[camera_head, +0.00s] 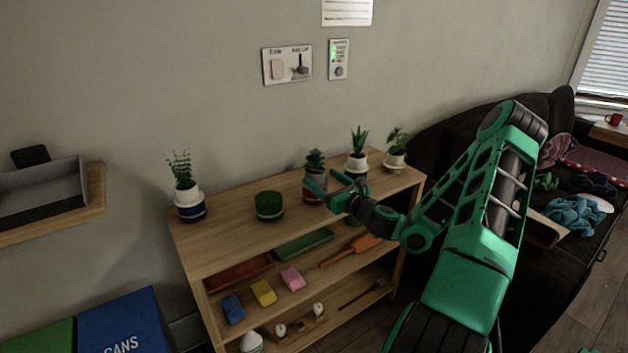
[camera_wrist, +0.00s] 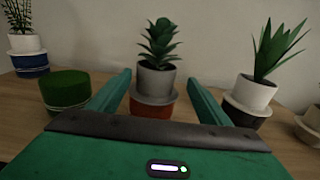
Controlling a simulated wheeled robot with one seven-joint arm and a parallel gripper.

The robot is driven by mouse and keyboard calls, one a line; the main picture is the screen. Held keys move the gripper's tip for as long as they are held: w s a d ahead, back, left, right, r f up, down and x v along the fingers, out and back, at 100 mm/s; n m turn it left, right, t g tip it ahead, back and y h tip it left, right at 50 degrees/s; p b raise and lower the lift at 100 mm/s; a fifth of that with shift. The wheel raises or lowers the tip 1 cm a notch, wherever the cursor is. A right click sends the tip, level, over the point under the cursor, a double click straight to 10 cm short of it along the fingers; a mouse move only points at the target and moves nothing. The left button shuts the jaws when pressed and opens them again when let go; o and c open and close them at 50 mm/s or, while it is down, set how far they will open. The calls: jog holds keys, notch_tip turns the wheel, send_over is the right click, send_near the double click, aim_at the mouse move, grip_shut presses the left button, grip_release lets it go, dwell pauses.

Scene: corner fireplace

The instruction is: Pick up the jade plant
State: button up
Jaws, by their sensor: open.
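The plant that looks like the jade plant (camera_wrist: 158,42) has thick dark green leaves and a grey pot. It stands upright on a red base in the middle of the wrist view, and on the shelf top in the head view (camera_head: 315,160). My gripper (camera_wrist: 157,80) is open, its green fingers pointing at the pot from left and right with gaps on both sides. In the head view my gripper (camera_head: 324,180) is at the plant's base and partly covers it. I cannot tell whether the fingertips reach past the pot's front.
On the shelf top (camera_head: 228,235), a green pot (camera_head: 269,207) and a leafy plant (camera_head: 183,172) stand left. A spiky plant (camera_head: 357,160) stands close on the right, with another plant (camera_head: 396,158) beyond. The wall is behind. Blocks and trays lie on the shelf below.

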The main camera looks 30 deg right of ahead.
aim_at(320, 179)
jog(key=w, duration=0.1)
jog(key=w+a, duration=0.1)
jog(key=w, duration=0.1)
jog(key=shift+a, duration=0.1)
jog(key=shift+w+r, duration=0.15)
jog(key=shift+w, duration=2.45)
jog(key=shift+c, duration=0.6)
jog(key=c, duration=0.8)
